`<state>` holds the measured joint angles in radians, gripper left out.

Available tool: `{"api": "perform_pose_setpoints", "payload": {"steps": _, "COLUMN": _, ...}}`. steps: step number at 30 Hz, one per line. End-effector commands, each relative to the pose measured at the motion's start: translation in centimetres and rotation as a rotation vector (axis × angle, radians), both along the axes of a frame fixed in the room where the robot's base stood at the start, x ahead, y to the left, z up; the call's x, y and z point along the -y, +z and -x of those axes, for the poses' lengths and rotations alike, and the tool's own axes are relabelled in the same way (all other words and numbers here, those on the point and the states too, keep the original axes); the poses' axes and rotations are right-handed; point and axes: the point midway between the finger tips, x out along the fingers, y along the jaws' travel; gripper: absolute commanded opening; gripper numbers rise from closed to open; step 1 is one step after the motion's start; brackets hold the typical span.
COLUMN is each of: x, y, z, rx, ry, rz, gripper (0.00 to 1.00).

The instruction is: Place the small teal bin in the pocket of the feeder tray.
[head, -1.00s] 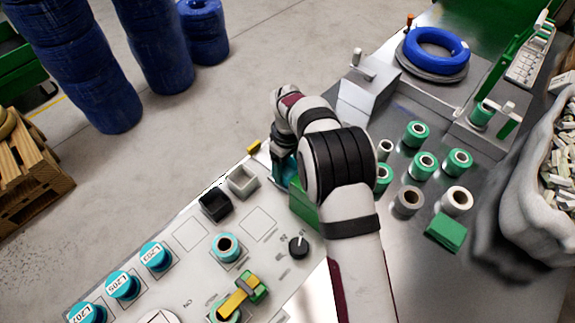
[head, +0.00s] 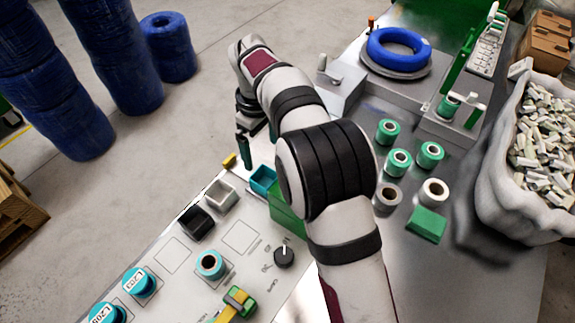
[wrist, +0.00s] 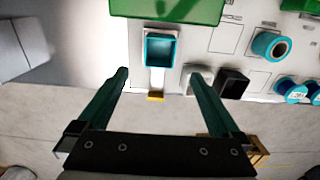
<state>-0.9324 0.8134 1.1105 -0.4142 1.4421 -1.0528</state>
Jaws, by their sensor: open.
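The small teal bin (head: 263,180) sits upright and looks empty at the far edge of a pale panel (head: 178,305), beside a green block. It also shows in the wrist view (wrist: 148,51), ahead of my fingertips. I cannot tell a feeder tray pocket apart around the bin. My gripper (head: 257,141) is open and empty, above and beyond the bin in the head view. In the wrist view my gripper (wrist: 158,76) has its two dark teal fingers wide apart, with nothing between them but floor and a panel edge.
A pale grey bin (head: 220,195) and a black bin (head: 195,222) stand left of the teal bin. The green block (head: 287,215) is close on its right. A yellow tab (head: 230,161) is at the panel edge. Green spools (head: 399,162) and a blue coil (head: 398,47) lie right of my arm.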

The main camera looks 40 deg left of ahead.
Motion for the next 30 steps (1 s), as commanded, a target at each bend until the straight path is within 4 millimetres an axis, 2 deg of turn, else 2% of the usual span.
{"api": "perform_pose_setpoints", "payload": {"steps": 2, "x": 0.2, "y": 0.2, "z": -0.1, "rx": 0.0, "ry": -0.006, "rz": 0.0, "gripper": 1.0}}
{"api": "perform_pose_setpoints", "payload": {"steps": 4, "x": 1.8, "y": 1.2, "z": -0.7, "rx": -0.003, "ry": -0.07, "rz": -0.004, "gripper": 1.0}}
{"api": "perform_pose_setpoints", "payload": {"steps": 5, "x": 3.2, "y": 2.1, "z": -1.2, "rx": -0.006, "ry": -0.127, "rz": -0.007, "gripper": 1.0}}
{"api": "perform_pose_setpoints", "payload": {"steps": 8, "x": 11.8, "y": 6.4, "z": -2.4, "rx": -0.028, "ry": -0.464, "rz": -0.022, "gripper": 1.0}}
{"api": "perform_pose_setpoints", "payload": {"steps": 9, "x": 16.3, "y": 8.1, "z": -1.9, "rx": -0.042, "ry": -0.643, "rz": -0.028, "gripper": 1.0}}
{"api": "perform_pose_setpoints", "payload": {"steps": 10, "x": 19.6, "y": 9.1, "z": -1.1, "rx": -0.052, "ry": -0.782, "rz": -0.033, "gripper": 1.0}}
{"api": "perform_pose_setpoints", "payload": {"steps": 11, "x": 22.8, "y": 9.9, "z": 0.1, "rx": -0.064, "ry": -0.921, "rz": -0.039, "gripper": 1.0}}
{"api": "perform_pose_setpoints", "payload": {"steps": 12, "x": 26.6, "y": 10.5, "z": 2.2, "rx": -0.078, "ry": -1.105, "rz": -0.046, "gripper": 1.0}}
{"api": "perform_pose_setpoints", "payload": {"steps": 14, "x": 31.3, "y": 10.7, "z": 6.0, "rx": -0.102, "ry": -1.37, "rz": -0.057, "gripper": 1.0}}
{"api": "perform_pose_setpoints", "payload": {"steps": 15, "x": 33.5, "y": 10.3, "z": 8.7, "rx": -0.117, "ry": -1.53, "rz": -0.064, "gripper": 1.0}}
{"api": "perform_pose_setpoints", "payload": {"steps": 18, "x": 36.5, "y": 8.6, "z": 14.0, "rx": -0.15, "ry": -1.841, "rz": -0.075, "gripper": 1.0}}
{"api": "perform_pose_setpoints", "payload": {"steps": 21, "x": 37.5, "y": 7.2, "z": 16.9, "rx": -0.17, "ry": -2.007, "rz": -0.08, "gripper": 1.0}}
{"api": "perform_pose_setpoints", "payload": {"steps": 24, "x": 37.7, "y": 6.7, "z": 17.7, "rx": -0.177, "ry": -2.056, "rz": -0.078, "gripper": 1.0}}
{"api": "perform_pose_setpoints", "payload": {"steps": 30, "x": 37.7, "y": 6.8, "z": 17.7, "rx": -0.178, "ry": -2.053, "rz": -0.077, "gripper": 1.0}}
